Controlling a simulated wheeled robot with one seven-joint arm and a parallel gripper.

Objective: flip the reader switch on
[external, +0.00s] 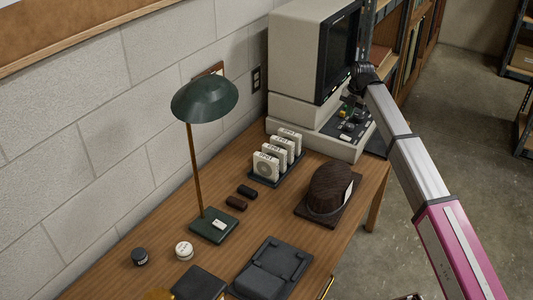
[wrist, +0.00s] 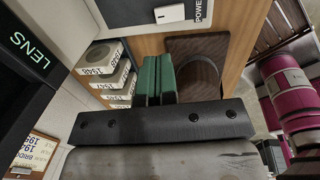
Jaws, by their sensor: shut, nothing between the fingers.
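The reader (external: 302,50) is a large beige machine with a dark screen at the back of the table. Its power switch (wrist: 169,13) shows in the wrist view as a white rocker on a dark plate, beside the word POWER. I cannot tell from this view whether it is on or off. My gripper (external: 348,112) is over the reader's front control panel in the external view and partly hides it. In the wrist view my gripper's green fingers (wrist: 157,62) are together and empty, just below the switch plate in the picture. Contact with the switch is not visible.
Boxed film reels (external: 278,155) stand in a rack in front of the reader. A brown domed object (external: 328,187) sits on a dark board nearby. A green lamp (external: 205,100) stands farther left. A LENS label (wrist: 30,48) shows close by in the wrist view.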

